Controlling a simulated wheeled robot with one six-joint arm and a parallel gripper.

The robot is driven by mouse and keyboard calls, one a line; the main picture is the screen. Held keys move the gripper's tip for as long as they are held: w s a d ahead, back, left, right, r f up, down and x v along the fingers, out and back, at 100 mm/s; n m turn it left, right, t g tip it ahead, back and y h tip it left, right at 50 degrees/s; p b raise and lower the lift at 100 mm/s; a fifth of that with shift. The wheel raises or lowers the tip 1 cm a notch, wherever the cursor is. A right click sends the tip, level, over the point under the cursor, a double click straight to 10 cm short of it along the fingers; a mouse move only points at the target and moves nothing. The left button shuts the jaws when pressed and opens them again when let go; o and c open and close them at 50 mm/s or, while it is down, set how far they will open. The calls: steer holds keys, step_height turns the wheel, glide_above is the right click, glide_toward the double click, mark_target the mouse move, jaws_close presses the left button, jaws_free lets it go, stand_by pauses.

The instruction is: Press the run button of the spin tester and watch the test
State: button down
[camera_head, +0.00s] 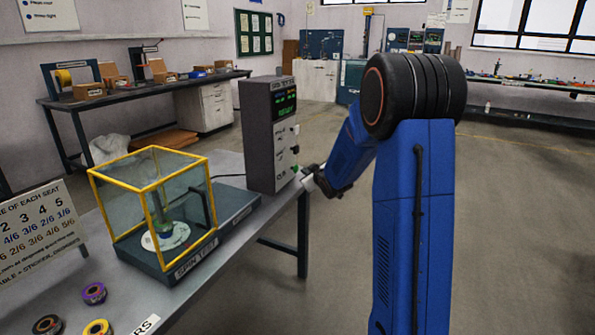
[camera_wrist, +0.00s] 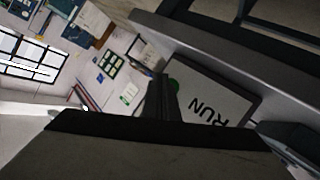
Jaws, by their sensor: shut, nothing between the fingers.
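The spin tester stands on the bench at left in the head view. It has a clear box with a yellow frame (camera_head: 150,200) on a dark base, with a white disc (camera_head: 165,236) inside. Its grey control box (camera_head: 262,150) stands upright behind it, with a lit screen (camera_head: 284,103) on top. The green run button (camera_head: 295,169) is low on the control box.
Several coloured rings (camera_head: 94,292) lie at the near end of the bench (camera_head: 230,263), beside a printed sign (camera_head: 38,230). A second bench (camera_head: 150,85) with boxes runs along the back wall. Open floor (camera_head: 520,220) lies to the right.

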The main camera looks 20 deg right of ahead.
steer(key=shift+w+a, duration=0.15)
steer(key=shift+w+a, duration=0.15)
steer(key=shift+w+a, duration=0.5)
steer(key=shift+w, duration=0.2)
stand_by(1.7)
steer(key=shift+s+d, duration=0.1)
steer(key=shift+s, duration=0.05)
steer(key=shift+s+d, duration=0.65)
steer(key=shift+s, duration=0.25)
steer(key=shift+s+d, duration=0.8)
steer(key=shift+s, duration=0.2)
steer(key=shift+s+d, duration=0.75)
steer(key=shift+s, duration=0.2)
